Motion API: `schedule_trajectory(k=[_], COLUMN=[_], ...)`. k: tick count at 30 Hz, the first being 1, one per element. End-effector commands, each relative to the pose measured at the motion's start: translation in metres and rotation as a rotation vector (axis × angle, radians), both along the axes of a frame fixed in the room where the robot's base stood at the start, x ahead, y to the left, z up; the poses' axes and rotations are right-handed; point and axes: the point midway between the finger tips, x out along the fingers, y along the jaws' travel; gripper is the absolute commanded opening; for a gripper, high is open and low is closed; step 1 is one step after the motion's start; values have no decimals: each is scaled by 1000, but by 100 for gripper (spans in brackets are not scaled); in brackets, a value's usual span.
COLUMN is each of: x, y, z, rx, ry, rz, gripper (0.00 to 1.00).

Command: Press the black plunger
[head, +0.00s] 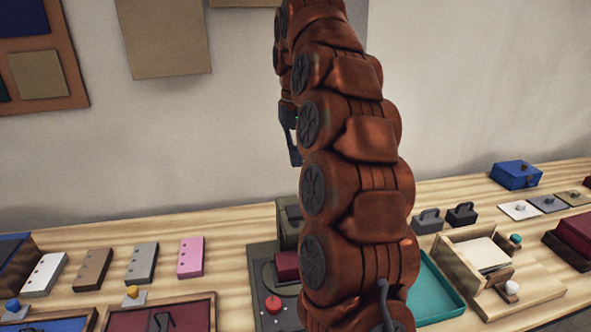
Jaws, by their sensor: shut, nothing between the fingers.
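I cannot clearly make out a black plunger; my arm covers the middle of the view. Beside my arm stands a grey-green device (260,252) with a red knob (273,304), a dark red block (286,265) and an upright housing with a dark top (293,212). The device's right side is hidden behind my arm. My gripper (295,160) shows only partly, left of my arm, dark and pointing down above the device. It is shut and empty, apart from everything on the table.
On the left lie several flat blocks, including a pink one (190,257), and a dark red tray (200,312). On the right are a teal tray (436,292), a wooden box (452,262), two dark handled blocks (428,221) and a blue box (515,175).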

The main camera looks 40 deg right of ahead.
Motion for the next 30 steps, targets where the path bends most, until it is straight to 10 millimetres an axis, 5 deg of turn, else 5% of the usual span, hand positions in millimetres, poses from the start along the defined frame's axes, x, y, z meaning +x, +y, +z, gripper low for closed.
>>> schedule_trajectory(k=[30], x=[-1], y=[1], z=[-100], rx=[2], ry=[3], rz=[2], gripper=[0])
